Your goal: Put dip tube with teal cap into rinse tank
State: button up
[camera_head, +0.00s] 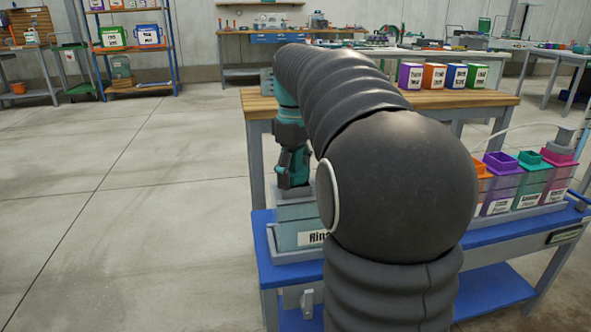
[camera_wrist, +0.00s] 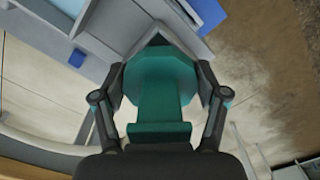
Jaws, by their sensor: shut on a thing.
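My gripper (camera_head: 293,168) points down above the rinse tank in the head view. In the wrist view my gripper (camera_wrist: 163,85) is shut on the teal cap (camera_wrist: 158,78) of the dip tube, one finger on each side. The tube below the cap is hidden by the cap, and I cannot tell in the head view whether its lower end is inside the tank. The rinse tank (camera_head: 295,238) is a pale grey-green box with a label reading "Rin...", at the left end of the blue bench. My arm covers its right part.
Several coloured-lid tanks (camera_head: 528,180) stand at the right on the blue bench (camera_head: 520,232). A wooden-topped table (camera_head: 440,98) with several labelled boxes stands behind. The floor (camera_head: 120,210) to the left is clear.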

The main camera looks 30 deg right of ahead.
jog(key=shift+f, duration=0.25)
jog(key=o, duration=1.2)
jog(key=shift+f, duration=0.1)
jog(key=shift+o, duration=0.2)
notch_tip(320, 180, up, 12)
jog(key=shift+r, duration=0.1)
